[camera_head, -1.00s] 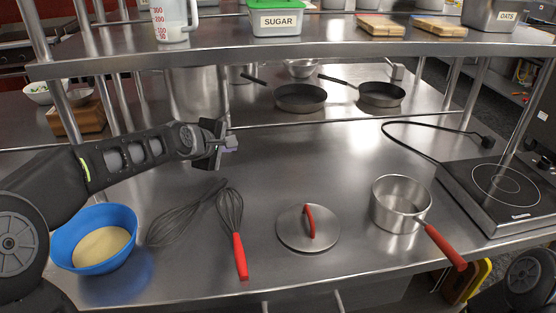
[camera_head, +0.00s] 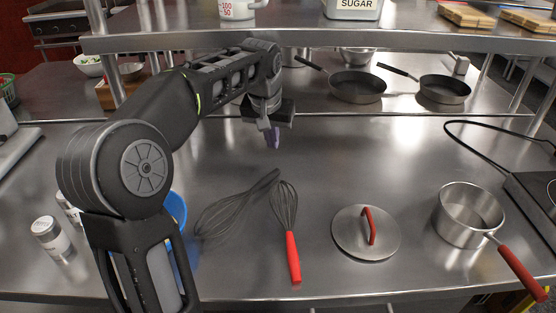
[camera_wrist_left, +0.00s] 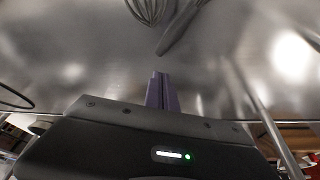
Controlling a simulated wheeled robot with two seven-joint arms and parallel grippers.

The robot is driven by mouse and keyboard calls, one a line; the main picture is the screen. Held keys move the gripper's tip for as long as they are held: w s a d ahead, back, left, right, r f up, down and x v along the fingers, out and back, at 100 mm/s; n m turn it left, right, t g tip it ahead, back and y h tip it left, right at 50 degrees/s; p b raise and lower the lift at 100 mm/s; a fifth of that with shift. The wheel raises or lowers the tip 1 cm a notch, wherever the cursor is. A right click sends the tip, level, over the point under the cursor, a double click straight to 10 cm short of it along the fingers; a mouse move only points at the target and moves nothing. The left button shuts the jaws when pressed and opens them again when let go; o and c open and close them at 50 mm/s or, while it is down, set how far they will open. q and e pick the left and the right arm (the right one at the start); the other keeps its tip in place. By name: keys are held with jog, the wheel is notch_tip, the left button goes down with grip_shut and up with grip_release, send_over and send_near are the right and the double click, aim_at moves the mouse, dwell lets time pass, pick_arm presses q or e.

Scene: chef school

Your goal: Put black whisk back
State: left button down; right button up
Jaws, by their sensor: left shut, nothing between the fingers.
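The black whisk (camera_head: 232,208) lies flat on the steel table, its handle slanting up and to the right. In the left wrist view its handle (camera_wrist_left: 181,24) shows near the top. A second whisk with a red handle (camera_head: 291,257) lies close to its right. My left gripper (camera_head: 272,138) is shut and empty, above the table behind the black whisk's handle, apart from it. Its closed purple fingertips also show in the left wrist view (camera_wrist_left: 161,92). My right gripper is out of view.
A lid (camera_head: 352,243) with a red handle and a saucepan (camera_head: 463,222) stand to the right. My left arm partly hides the blue bowl (camera_head: 177,208). Shakers (camera_head: 52,239) stand at the left. An upper shelf (camera_head: 400,40) spans the back, with pans (camera_head: 357,86) below it.

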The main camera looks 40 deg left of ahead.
pick_arm(q)
jog(key=shift+f, duration=0.1)
jog(key=x, duration=0.9)
jog(key=shift+w+f+p, duration=0.15)
jog(key=shift+f+p, duration=0.2)
